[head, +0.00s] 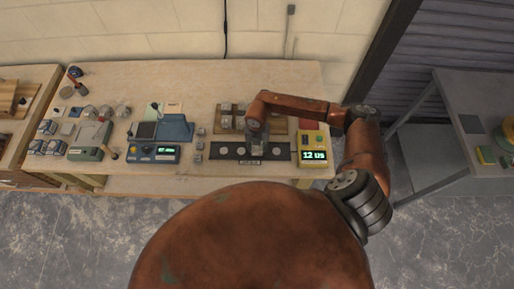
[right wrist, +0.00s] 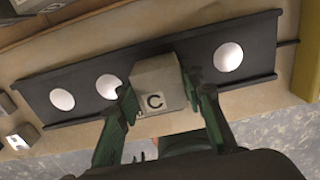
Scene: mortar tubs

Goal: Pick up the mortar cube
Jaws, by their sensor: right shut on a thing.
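A light grey mortar cube (right wrist: 158,78) with a letter C on its face is between the green fingers of my right gripper (right wrist: 165,99) in the right wrist view. The fingers are shut on its two sides. Behind it is a long black tray (right wrist: 190,52) with several white round spots. I cannot tell whether the cube touches the tray. In the head view, my right gripper (head: 257,142) points down over the black tray (head: 285,153) and mostly hides the cube. My left gripper is not in view.
A wooden rack (head: 222,129) with grey cubes stands behind the tray. Small grey cubes (head: 199,146) lie left of it. A blue device (head: 175,127) stands further left, a yellow device with a green display (head: 313,142) at right. A grey table (head: 450,180) stands at far right.

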